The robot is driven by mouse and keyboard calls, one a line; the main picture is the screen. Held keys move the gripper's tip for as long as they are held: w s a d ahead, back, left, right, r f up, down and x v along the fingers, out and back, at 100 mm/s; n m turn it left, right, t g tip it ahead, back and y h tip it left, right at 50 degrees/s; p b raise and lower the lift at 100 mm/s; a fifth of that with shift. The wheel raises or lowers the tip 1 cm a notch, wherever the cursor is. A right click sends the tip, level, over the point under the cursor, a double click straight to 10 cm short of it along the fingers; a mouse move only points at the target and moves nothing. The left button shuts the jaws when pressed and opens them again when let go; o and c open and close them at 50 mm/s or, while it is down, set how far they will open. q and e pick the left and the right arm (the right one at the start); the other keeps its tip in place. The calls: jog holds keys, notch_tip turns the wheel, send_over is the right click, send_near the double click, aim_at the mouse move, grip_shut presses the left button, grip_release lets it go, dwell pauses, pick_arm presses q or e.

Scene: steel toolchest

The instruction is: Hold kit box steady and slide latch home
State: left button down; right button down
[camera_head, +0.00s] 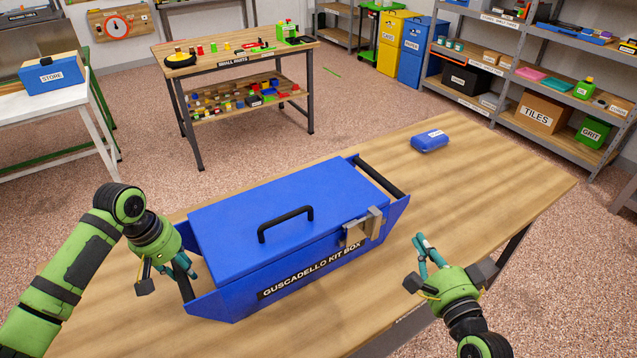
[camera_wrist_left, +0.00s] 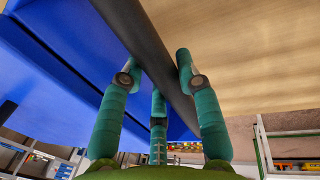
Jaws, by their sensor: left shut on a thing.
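The blue kit box (camera_head: 265,215) stands on the wooden workbench with its lid shut and a black carry handle (camera_head: 286,222) on top. A grey metal latch (camera_head: 362,229) sits on its front face, near the right end; I cannot tell how far it is slid. My left gripper (camera_head: 186,270) is shut on the black bar handle (camera_head: 186,289) at the box's left end. In the left wrist view its teal fingers close around the bar (camera_wrist_left: 150,45). My right gripper (camera_head: 428,246) is in front of the box, right of the latch and apart from it. Its finger gap is unclear.
A blue case (camera_head: 430,141) lies on the workbench (camera_head: 500,180) behind and right of the box. The bench to the right of the box is mostly clear. A parts table (camera_head: 235,62), bins and shelves stand well back.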

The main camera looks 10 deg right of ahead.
pick_arm(q)
jog(key=shift+a, duration=0.2)
jog(key=c, duration=1)
grip_release()
jog(key=shift+w+d+r, duration=0.2)
jog(key=shift+r, duration=0.1)
jog(key=shift+o, duration=1)
jog(key=shift+a, duration=0.1)
jog(key=shift+s+a+f, duration=0.25)
jog(key=shift+s+f, duration=0.15)
jog(key=shift+f, duration=0.2)
notch_tip(320, 180, up, 13)
jog(key=a, duration=0.1)
jog(key=shift+s+a+f, duration=0.15)
jog(key=shift+s+a, duration=0.1)
jog(key=shift+a, duration=0.15)
